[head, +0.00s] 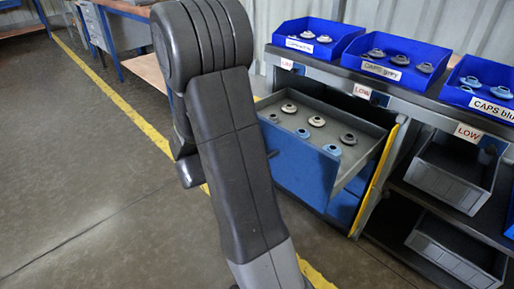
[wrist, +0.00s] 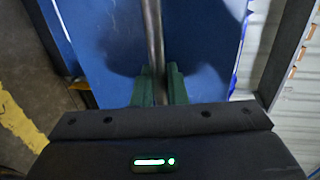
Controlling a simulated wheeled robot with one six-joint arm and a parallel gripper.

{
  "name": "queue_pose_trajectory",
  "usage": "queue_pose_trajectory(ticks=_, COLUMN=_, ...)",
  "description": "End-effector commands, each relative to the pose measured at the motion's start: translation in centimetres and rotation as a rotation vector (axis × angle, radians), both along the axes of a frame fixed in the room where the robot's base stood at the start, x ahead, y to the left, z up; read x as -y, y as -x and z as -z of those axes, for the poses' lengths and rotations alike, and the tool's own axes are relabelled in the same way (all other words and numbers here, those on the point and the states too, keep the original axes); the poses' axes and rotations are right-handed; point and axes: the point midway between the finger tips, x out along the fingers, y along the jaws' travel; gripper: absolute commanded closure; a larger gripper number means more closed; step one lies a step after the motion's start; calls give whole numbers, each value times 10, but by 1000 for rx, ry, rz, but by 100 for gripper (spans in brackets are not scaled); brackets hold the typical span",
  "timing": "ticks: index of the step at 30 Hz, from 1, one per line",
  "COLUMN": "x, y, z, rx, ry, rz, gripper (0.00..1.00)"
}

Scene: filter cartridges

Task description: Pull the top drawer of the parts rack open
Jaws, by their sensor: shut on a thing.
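The top drawer (head: 300,165) of the parts rack stands pulled out in the head view, with a blue front and a grey inside. Several small caps (head: 317,121), white, blue and dark, lie in it. In the wrist view my gripper (wrist: 160,88) has its green fingers on both sides of a grey bar handle (wrist: 153,40) and is shut on it. The blue drawer front (wrist: 95,50) lies behind the handle. In the head view my arm hides the left part of the drawer front, and my gripper is not visible there.
Blue bins labelled for caps (head: 395,62) stand on the rack's top. Grey bins (head: 452,170) sit on shelves at the right, under LOW tags. A yellow-edged panel (head: 376,178) stands beside the drawer. Open floor (head: 70,190) with a yellow line lies at the left.

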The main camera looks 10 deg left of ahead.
Motion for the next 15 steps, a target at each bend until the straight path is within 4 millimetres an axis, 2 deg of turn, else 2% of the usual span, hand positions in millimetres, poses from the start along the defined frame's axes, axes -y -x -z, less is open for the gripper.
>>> queue_pose_trajectory(ticks=5, x=0, y=0, z=0, rx=-1, ry=0, rz=1, gripper=100)
queue_pose_trajectory(ticks=6, x=0, y=0, z=0, rx=-1, ry=0, rz=1, gripper=86)
queue_pose_trajectory(ticks=9, x=0, y=0, z=0, rx=-1, ry=0, rz=1, gripper=71)
queue_pose_trajectory(ticks=15, x=0, y=0, z=0, rx=0, ry=0, rz=0, gripper=71)
